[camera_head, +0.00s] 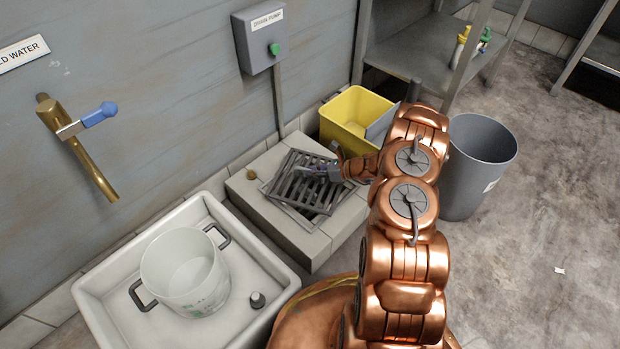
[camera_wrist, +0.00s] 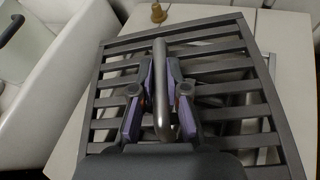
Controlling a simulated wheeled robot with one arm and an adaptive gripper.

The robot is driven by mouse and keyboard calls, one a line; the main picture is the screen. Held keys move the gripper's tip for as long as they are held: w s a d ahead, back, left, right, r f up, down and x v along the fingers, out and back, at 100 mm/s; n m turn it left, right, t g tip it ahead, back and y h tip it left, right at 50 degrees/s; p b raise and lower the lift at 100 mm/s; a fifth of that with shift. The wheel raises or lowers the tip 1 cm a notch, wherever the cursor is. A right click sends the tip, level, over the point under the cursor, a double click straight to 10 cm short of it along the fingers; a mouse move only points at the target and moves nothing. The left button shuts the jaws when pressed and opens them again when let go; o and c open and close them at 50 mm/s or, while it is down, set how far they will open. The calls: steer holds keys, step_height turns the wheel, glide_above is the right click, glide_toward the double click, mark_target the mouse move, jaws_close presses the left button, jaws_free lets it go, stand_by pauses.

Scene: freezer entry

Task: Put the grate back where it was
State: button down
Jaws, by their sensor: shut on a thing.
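The grate (camera_head: 303,189) is a dark grey slatted metal square above the drain opening in the pale tiled block (camera_head: 262,207). It is turned a little against the opening's frame (camera_head: 313,227), which shows beyond its edge. In the wrist view the grate (camera_wrist: 111,78) fills the middle, with a raised bar handle (camera_wrist: 160,75). My gripper (camera_wrist: 160,103) is shut on that handle, one finger on each side. In the head view my gripper (camera_head: 322,170) reaches the grate from the right. Whether the grate touches the block cannot be told.
A small brass knob (camera_head: 251,174) stands at the block's back left. A white sink (camera_head: 105,298) with a pot (camera_head: 185,272) is at left. A yellow bucket (camera_head: 347,115) and grey bin (camera_head: 478,170) stand at right. A drain pump box (camera_head: 258,38) hangs on the wall.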

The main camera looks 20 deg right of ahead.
steer(key=shift+w+a+f, duration=0.1)
steer(key=shift+w+f, duration=0.1)
steer(key=shift+w, duration=0.15)
steer(key=shift+f+b, duration=0.9)
steer(key=shift+f, duration=0.65)
steer(key=shift+f, duration=0.35)
steer(key=c, duration=1.2)
jaws_free()
steer(key=shift+s, duration=0.1)
steer(key=shift+r, duration=0.1)
